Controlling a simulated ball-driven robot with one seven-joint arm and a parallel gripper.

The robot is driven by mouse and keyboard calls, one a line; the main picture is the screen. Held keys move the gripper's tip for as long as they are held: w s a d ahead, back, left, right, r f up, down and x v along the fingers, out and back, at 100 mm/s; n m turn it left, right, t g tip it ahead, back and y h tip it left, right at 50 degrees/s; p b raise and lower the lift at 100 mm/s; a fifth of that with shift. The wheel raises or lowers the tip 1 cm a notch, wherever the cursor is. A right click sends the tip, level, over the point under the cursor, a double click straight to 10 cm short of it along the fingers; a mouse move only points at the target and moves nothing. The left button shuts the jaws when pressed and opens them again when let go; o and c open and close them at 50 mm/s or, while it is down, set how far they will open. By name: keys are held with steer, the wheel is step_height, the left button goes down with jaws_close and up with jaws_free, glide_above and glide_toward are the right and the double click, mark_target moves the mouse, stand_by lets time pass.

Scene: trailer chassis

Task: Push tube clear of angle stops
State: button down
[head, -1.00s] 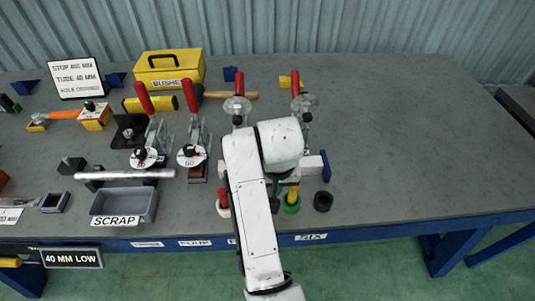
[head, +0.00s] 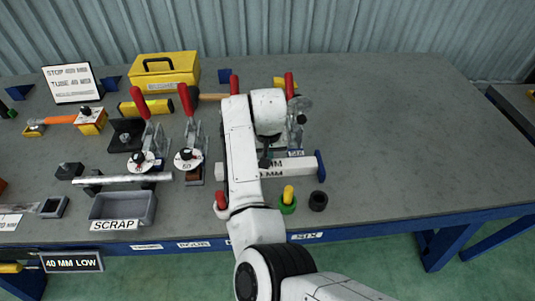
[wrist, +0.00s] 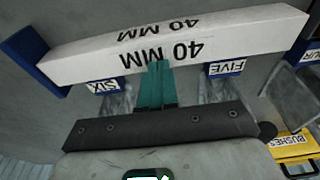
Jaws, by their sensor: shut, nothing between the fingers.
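The white square tube (head: 290,166), marked 40 MM, lies crosswise near the front of the bench. It also shows across the top of the wrist view (wrist: 90,60). A blue upright plate (head: 320,166), seemingly an angle stop, stands at its right end. In the wrist view this plate (wrist: 27,55) is at the tube's left end and looks close against it. My gripper (head: 265,161) is at the tube's back side. Its teal fingers (wrist: 158,68) are shut and empty, with tips at the tube's edge; I cannot tell whether they touch. My arm hides the tube's left part.
Toggle clamps with red handles stand behind the tube, by labels FIVE (wrist: 226,68) and SIX (wrist: 103,87). A green ring with a yellow peg (head: 287,203) and a black ring (head: 318,201) lie in front. A scrap tray (head: 122,208) is at left. The bench's right side is clear.

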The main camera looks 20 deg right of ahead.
mark_target(269, 170)
steer(key=shift+s+f, duration=0.1)
steer(key=shift+f, duration=0.3)
steer(key=shift+f, duration=0.1)
steer(key=s+p, duration=0.1)
steer(key=s+a+p, duration=0.1)
steer(key=s, duration=0.1)
steer(key=shift+s+f, duration=0.15)
steer(key=shift+s, duration=0.1)
steer(key=shift+r+p, duration=0.8)
steer(key=shift+p, duration=0.4)
steer(key=shift+w, duration=0.1)
steer(key=shift+r+p, duration=0.2)
steer(key=shift+p, duration=0.1)
